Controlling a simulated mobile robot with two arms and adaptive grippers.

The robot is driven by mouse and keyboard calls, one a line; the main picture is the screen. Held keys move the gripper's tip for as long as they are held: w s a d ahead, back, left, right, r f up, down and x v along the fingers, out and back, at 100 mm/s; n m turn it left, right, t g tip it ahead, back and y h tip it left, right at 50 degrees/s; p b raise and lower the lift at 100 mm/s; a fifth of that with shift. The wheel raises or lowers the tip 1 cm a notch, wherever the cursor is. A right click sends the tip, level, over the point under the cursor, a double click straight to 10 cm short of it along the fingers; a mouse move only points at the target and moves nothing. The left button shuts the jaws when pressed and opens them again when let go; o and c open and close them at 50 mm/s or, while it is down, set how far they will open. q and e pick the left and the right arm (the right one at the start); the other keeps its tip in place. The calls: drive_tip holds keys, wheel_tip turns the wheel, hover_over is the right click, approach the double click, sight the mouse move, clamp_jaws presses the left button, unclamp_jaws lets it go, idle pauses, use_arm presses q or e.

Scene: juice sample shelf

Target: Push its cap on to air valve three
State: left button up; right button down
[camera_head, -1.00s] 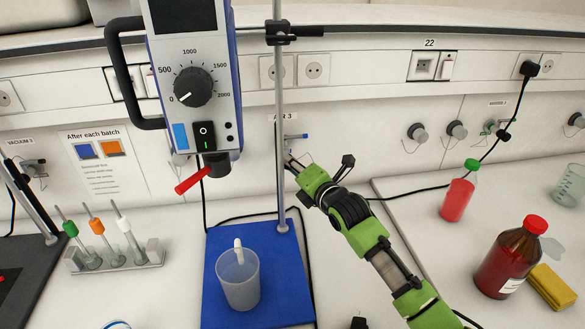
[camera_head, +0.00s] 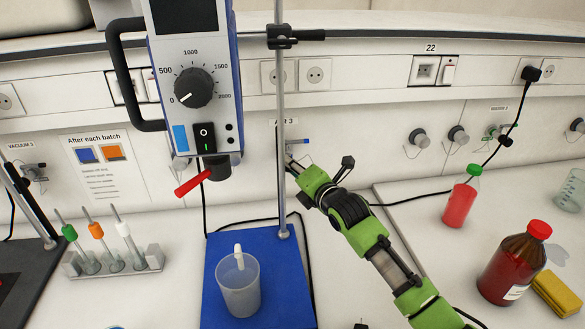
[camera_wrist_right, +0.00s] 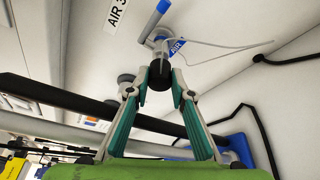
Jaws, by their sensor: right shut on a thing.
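Air valve three (camera_wrist_right: 160,36) is on the wall under the "AIR 3" label (camera_wrist_right: 117,14), with a blue lever and a blue "AIR" tag. My right gripper (camera_wrist_right: 160,82) is shut on a small black cap (camera_wrist_right: 158,80), right at the valve's outlet. A thin cord loops out near the valve. I cannot tell whether the cap touches the outlet or sits on it. My left gripper is not in view.
The stand rod (camera_head: 281,100) and the stirrer motor (camera_head: 193,85) stand left of my right arm. A beaker (camera_head: 238,287) is on the blue base (camera_head: 275,265). Red bottles (camera_head: 511,264) and a yellow sponge (camera_head: 556,291) are at right. A black cable runs along the bench.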

drive_tip(key=shift+w+a+b, duration=0.1)
drive_tip(key=shift+w+b, duration=0.4)
drive_tip(key=shift+w, duration=0.25)
drive_tip(key=c, duration=1.7)
unclamp_jaws()
drive_tip(key=shift+s, duration=0.1)
